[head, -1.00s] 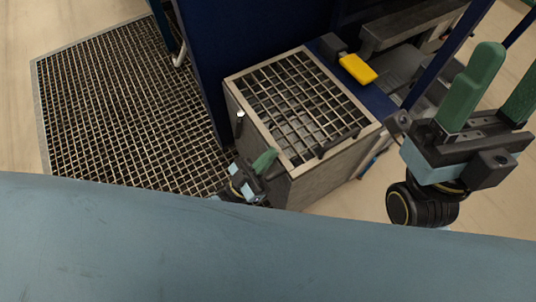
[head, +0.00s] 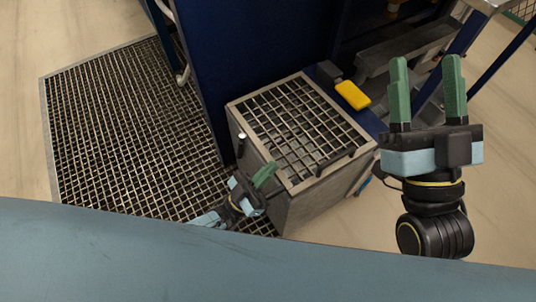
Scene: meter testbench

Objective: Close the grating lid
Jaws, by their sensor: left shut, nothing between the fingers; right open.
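The grating lid (head: 290,122) is a square metal grid in a light frame. It lies flat across the top of a grey box (head: 312,204) in the middle of the head view. A dark bar handle (head: 335,160) sits on its near right part. My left gripper (head: 267,174) is shut and empty, beside the box's near left side, close to the lid's near left edge; whether it touches cannot be told. My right gripper (head: 428,90) is open and empty, fingers up, to the right of the box and apart from it.
A dark blue cabinet (head: 240,50) stands behind the box. A yellow block (head: 352,95) lies on a blue ledge right behind the lid. A large floor grating (head: 120,130) spreads on the left. A small white-tipped peg (head: 242,138) is at the box's left side.

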